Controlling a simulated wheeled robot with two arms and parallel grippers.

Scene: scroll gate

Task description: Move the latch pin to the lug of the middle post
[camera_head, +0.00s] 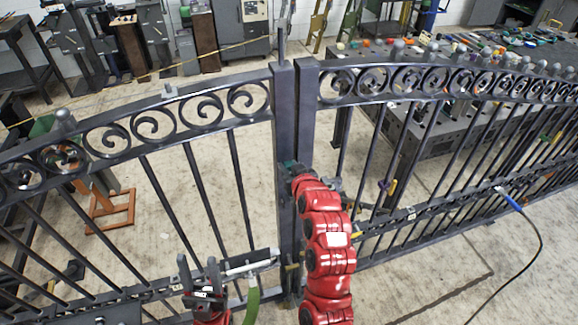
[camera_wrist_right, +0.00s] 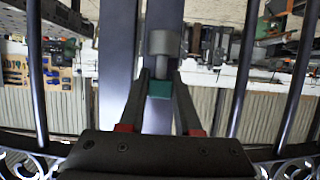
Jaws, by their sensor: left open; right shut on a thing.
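The gate (camera_head: 232,180) has two dark grey leaves with scrollwork, meeting at twin posts (camera_head: 283,120) in the middle. My right gripper (camera_head: 296,170) is at these posts, about mid-height, below the scroll band. In the right wrist view its fingers (camera_wrist_right: 160,98) are shut on a small teal piece (camera_wrist_right: 160,90), which I take for part of the latch pin. A grey cylinder (camera_wrist_right: 164,44) lies just beyond it, before a post (camera_wrist_right: 118,60); I cannot tell if it is pin or lug. My left gripper (camera_head: 199,272) is open and empty, low by the left leaf.
A pale rod-like tool with a green handle (camera_head: 252,300) is right of my left gripper. A blue-handled tool (camera_head: 510,201) with a black cable is at the right leaf. A cluttered workbench (camera_head: 405,150) stands behind that leaf. An orange stand (camera_head: 112,209) is behind the left leaf.

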